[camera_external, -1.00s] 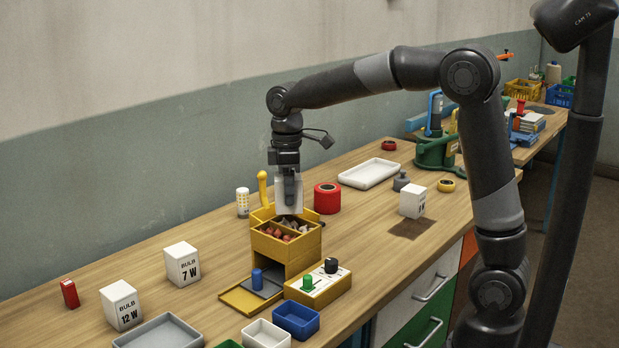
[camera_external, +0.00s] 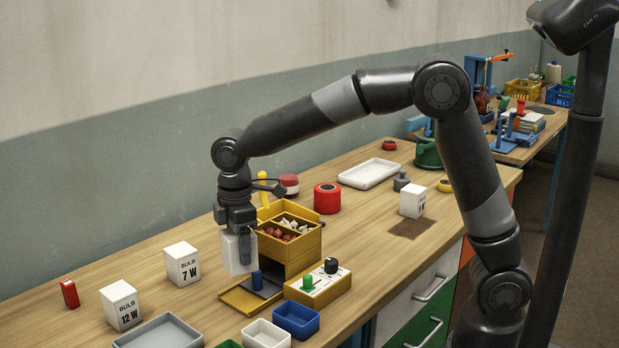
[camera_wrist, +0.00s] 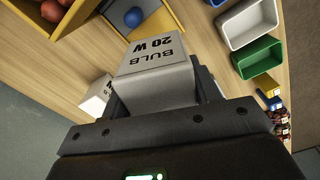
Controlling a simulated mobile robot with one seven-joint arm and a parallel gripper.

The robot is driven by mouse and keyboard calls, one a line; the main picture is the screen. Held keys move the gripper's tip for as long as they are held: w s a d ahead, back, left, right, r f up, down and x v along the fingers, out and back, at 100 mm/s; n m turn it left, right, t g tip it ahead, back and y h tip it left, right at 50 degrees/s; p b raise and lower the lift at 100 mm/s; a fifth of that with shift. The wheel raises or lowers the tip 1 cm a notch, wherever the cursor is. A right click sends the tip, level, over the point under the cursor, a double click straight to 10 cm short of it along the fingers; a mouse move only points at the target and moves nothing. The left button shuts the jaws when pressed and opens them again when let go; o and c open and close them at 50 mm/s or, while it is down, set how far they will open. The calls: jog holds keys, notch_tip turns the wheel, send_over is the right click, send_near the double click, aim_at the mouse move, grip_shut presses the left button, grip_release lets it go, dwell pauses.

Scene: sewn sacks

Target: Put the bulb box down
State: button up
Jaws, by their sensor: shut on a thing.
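My gripper (camera_external: 240,236) is shut on a white bulb box (camera_external: 238,254). In the wrist view the held box (camera_wrist: 155,67) reads "BULB 20 W" and sits between the two fingers. In the external view it hangs just left of the yellow sorting box (camera_external: 290,243), near the lowered yellow flap (camera_external: 236,300). Whether its bottom touches anything cannot be told. Two other bulb boxes stand on the table to the left: a 7 W box (camera_external: 182,264) and a 12 W box (camera_external: 121,305).
Grey, white and blue trays (camera_external: 296,320) line the front. A red roll (camera_external: 327,198) stands behind. Bare wood lies between the 7 W box and my gripper.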

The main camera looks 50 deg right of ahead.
jog(key=a+f, duration=0.2)
jog(key=a, duration=0.1)
jog(key=a+f, duration=0.2)
jog(key=a, duration=0.2)
jog(key=s+a+f, duration=0.1)
jog(key=a+f, duration=0.1)
jog(key=a, duration=0.1)
jog(key=shift+a+f, duration=0.15)
jog(key=shift+f, duration=2)
jog(key=o, duration=1)
jog(key=shift+f, duration=0.15)
notch_tip(320, 180, up, 12)
jog(key=shift+r, duration=0.2)
